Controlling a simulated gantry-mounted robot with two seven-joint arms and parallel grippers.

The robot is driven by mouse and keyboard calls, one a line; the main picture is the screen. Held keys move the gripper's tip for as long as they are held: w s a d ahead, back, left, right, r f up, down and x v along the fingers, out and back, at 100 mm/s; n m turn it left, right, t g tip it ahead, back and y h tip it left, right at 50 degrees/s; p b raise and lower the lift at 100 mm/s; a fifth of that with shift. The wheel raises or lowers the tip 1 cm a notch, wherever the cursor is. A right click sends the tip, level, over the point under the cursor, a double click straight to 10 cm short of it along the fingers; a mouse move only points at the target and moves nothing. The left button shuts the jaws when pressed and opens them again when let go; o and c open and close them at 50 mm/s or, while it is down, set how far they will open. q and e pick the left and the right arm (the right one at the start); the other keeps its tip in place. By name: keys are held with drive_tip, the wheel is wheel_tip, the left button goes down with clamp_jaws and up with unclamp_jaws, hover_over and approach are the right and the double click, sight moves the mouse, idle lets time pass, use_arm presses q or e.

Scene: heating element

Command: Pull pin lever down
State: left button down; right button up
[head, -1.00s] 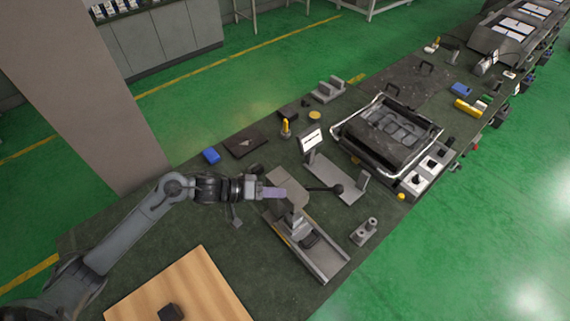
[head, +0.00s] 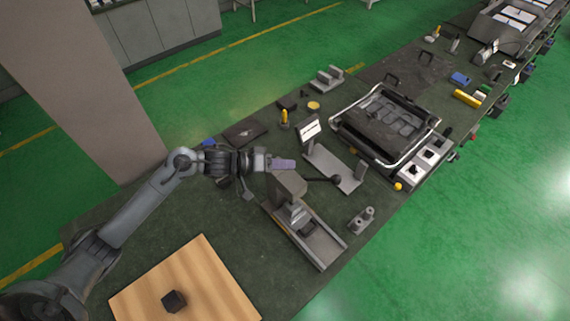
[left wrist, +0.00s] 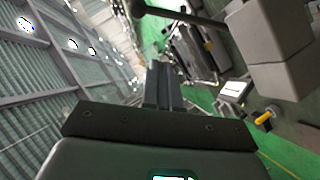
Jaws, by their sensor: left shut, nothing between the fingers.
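The pin lever (head: 322,179) is a dark rod with a round black knob at its right end. It juts out level to the right from a grey press-like fixture (head: 289,186). In the left wrist view the lever (left wrist: 180,15) runs along the top, from its knob to the grey block (left wrist: 275,50) of the fixture. My left gripper (head: 294,165) is shut and empty, just behind or above the fixture's top and apart from the knob. Its closed fingers show in the left wrist view (left wrist: 165,80). My right gripper is not in view.
A small stand with a white display (head: 311,128) is right behind the lever. A black tray with a metal frame (head: 385,128) lies to the right. A wooden board (head: 200,285) with a black block (head: 173,301) is at the front left. A yellow-topped item (head: 284,118) stands behind.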

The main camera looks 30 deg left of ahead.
sight(321, 180)
use_arm(q)
drive_tip(key=w+d+f+p, duration=0.2)
drive_tip(key=w+d+f, duration=0.3)
drive_tip(key=d, duration=0.3)
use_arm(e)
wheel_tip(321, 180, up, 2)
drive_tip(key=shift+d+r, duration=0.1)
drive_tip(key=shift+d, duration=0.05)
use_arm(q)
drive_tip(key=shift+d+f, duration=0.1)
